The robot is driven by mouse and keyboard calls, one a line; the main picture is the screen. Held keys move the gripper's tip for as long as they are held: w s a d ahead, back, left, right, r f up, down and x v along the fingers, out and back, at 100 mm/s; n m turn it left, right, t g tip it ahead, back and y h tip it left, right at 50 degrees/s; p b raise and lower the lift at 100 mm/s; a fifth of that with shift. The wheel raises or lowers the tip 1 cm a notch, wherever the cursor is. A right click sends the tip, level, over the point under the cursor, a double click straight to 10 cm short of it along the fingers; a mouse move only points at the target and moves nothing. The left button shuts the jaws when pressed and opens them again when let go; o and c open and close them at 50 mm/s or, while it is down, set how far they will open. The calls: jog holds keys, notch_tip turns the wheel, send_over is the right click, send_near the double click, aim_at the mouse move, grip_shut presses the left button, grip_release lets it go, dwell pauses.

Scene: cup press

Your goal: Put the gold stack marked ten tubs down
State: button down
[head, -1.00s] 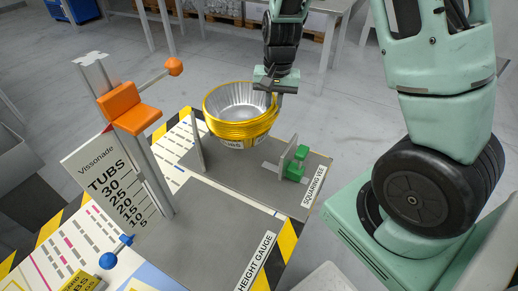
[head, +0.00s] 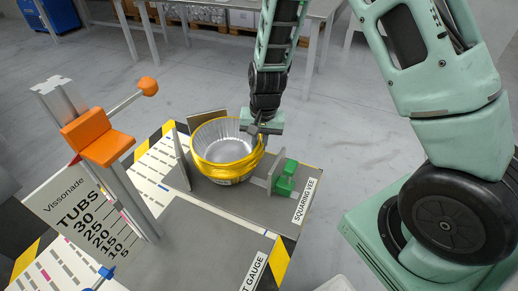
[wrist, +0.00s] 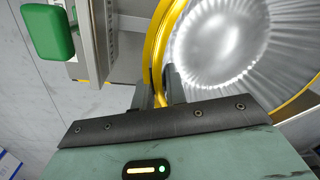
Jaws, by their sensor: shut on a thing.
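The gold stack of tubs (head: 226,172) has a gold outside and a silver fluted inside. It sits low in the squaring vee (head: 248,197), between the upright plates; I cannot tell if it touches the base. My gripper (head: 262,134) is shut on the stack's rim on the right far side. In the wrist view, its fingers (wrist: 160,88) pinch the gold rim (wrist: 153,45), with the silver inside to the right. The stack's label is not readable now.
The green clamp (head: 286,178) of the vee stands just right of the stack; it also shows in the wrist view (wrist: 47,32). The height gauge with its orange slider (head: 97,136) and TUBS scale (head: 80,218) stands at left. The grey plate (head: 200,245) in front is bare.

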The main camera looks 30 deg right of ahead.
notch_tip(320, 180, down, 2)
jog(key=c, duration=1.4)
grip_release()
jog(key=shift+c, duration=0.2)
